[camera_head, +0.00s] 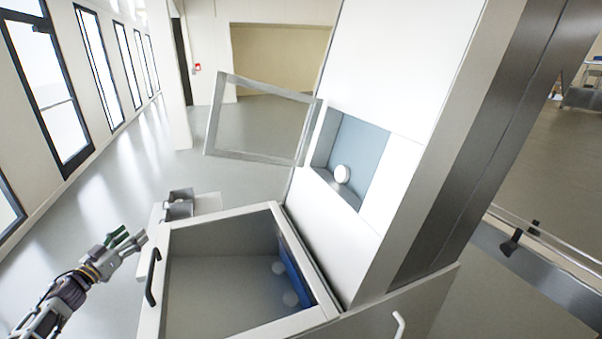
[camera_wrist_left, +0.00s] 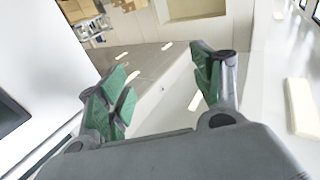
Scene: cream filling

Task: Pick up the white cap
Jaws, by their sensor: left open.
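A small white round piece, which looks like the white cap (camera_head: 341,174), sits on the ledge of a recessed niche (camera_head: 362,150) in the white machine wall. My left gripper (camera_head: 128,239) is at the lower left in the head view, well apart from the cap, beside the cabinet. In the left wrist view the left gripper (camera_wrist_left: 158,88) has its green-padded fingers spread with nothing between them. The cap does not show clearly in the wrist view. My right gripper is not in view.
A clear framed door (camera_head: 209,128) stands open left of the niche. Below is a glass-topped cabinet (camera_head: 215,285) with a black handle (camera_head: 152,277); pale round shapes show through its glass. A grey metal fixture (camera_head: 180,204) sits at its back left. Open floor lies left.

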